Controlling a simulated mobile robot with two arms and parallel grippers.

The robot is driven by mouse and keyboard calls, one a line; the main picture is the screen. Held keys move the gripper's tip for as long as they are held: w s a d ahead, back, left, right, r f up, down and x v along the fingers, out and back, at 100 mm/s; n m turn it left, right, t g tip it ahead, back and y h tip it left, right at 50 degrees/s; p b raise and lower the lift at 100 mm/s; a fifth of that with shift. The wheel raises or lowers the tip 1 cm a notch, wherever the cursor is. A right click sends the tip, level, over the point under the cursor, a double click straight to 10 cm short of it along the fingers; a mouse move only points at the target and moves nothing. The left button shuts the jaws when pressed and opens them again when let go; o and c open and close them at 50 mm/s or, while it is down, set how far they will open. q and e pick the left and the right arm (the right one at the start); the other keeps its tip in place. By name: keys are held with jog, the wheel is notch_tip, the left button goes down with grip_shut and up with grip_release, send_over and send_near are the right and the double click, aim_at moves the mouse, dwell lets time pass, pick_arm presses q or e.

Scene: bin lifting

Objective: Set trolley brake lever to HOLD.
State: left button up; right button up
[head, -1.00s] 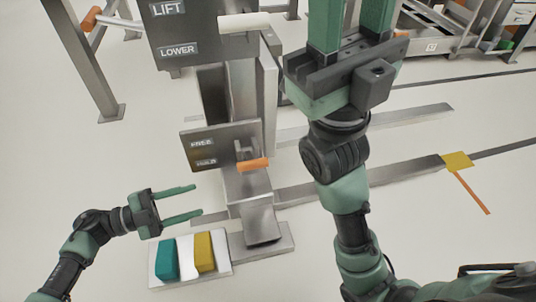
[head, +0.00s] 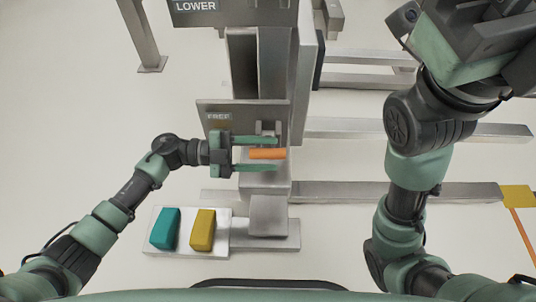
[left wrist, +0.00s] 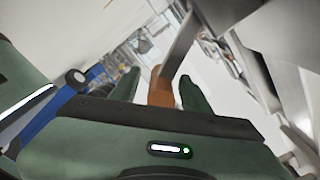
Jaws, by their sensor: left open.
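The brake lever's orange handle (head: 267,154) sticks out in front of the grey brake plate (head: 240,108) on the column. The FREE label (head: 218,116) shows at the plate's top; the HOLD label is hidden behind my left gripper. My left gripper (head: 277,154) is open, one finger above and one below the orange handle. In the left wrist view the handle (left wrist: 160,88) stands between the two green fingers, closer to the right one. I cannot tell whether either finger touches it. My right gripper (head: 470,45) is only partly in view, its fingertips cut off.
A white pedal plate with a teal pedal (head: 165,229) and a yellow pedal (head: 203,230) lies below my left arm. The LOWER panel (head: 240,12) hangs above the brake plate. Grey floor rails (head: 400,193) run right.

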pick_arm(q)
jog(key=shift+d, duration=0.35)
grip_shut()
dwell(1.2)
